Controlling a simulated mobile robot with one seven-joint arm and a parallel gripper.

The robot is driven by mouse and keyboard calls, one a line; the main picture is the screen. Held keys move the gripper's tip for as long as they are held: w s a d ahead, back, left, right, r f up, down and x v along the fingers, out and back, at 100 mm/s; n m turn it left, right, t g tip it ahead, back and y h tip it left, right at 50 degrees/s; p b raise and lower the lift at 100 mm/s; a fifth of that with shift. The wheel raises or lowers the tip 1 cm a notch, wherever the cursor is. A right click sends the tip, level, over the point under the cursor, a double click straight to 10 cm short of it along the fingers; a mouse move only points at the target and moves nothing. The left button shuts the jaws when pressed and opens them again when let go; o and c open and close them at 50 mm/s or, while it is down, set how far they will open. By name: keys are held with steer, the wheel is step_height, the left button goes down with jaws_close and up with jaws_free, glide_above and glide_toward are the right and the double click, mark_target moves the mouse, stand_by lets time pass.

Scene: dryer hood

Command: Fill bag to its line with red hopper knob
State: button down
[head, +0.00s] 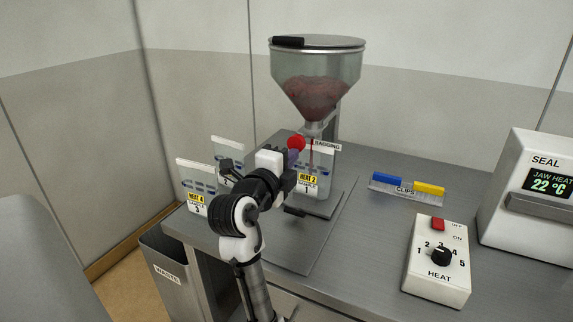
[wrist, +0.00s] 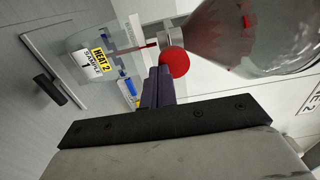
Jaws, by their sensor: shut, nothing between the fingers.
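The red hopper knob (head: 296,143) sits at the outlet under the hopper (head: 317,80), which holds reddish-brown material. In the wrist view the knob (wrist: 174,62) is right at the tips of my gripper (wrist: 158,75). The fingers are shut with nothing between them; I cannot tell whether they touch the knob. The bag labelled HEAT 2, SAMPLE 1 (head: 322,178) stands under the outlet. My gripper (head: 296,156) hides part of it in the head view. A thin red stream or strip (head: 312,155) shows below the outlet. The bag's line and fill level are not clear.
Two more bags, one marked HEAT 4 (head: 197,190) and one behind it (head: 228,160), stand at the left. A clips holder (head: 405,190), heat control box (head: 437,262) and sealer (head: 530,200) are at the right. A waste bin (head: 170,275) stands beside the bench.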

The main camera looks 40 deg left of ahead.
steer(key=shift+x, duration=0.9)
steer(key=shift+w+d+r, duration=0.15)
steer(key=shift+d+r, duration=0.05)
steer(key=shift+r, duration=0.05)
stand_by(6.8)
